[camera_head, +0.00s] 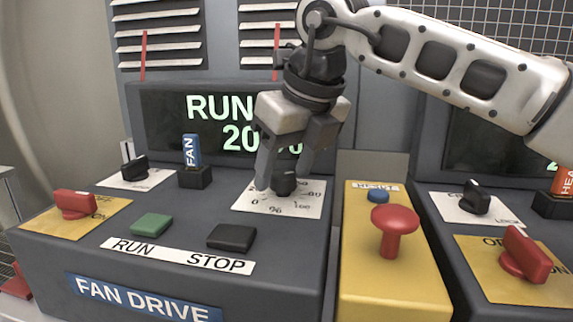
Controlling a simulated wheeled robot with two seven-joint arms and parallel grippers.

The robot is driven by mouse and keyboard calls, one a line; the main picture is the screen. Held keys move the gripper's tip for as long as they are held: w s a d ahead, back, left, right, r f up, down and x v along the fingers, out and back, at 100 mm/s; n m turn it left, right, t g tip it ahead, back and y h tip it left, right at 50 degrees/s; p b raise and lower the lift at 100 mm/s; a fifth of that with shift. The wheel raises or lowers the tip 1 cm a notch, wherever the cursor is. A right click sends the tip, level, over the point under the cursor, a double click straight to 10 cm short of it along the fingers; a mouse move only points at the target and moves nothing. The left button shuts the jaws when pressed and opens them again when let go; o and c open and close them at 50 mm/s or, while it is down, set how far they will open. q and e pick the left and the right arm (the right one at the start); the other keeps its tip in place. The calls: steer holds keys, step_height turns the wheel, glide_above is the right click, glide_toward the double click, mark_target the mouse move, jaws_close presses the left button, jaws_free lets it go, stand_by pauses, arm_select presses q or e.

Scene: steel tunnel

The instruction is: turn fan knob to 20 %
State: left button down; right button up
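The fan knob (285,184) is a small black dial knob on a white scale plate (309,208) marked with numbers and a % sign. My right gripper (279,180) comes down over it from above, with its fingers apart and the knob between or just behind them. A gap shows between the left finger and the knob, and contact on the far side cannot be told. The fan display (205,107) behind reads RUN and 20, partly hidden by my gripper. My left gripper is not in view.
The fan panel also carries a red switch (75,204), a black switch (134,168), a blue FAN tag (191,150), a green button (152,224) and a black button (232,237). A red mushroom button (394,222) stands on a yellow box to the right.

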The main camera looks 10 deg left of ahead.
steer(key=shift+r, duration=0.1)
steer(key=p+v, duration=0.1)
steer(key=v, duration=1.5)
steer(key=shift+s, duration=0.1)
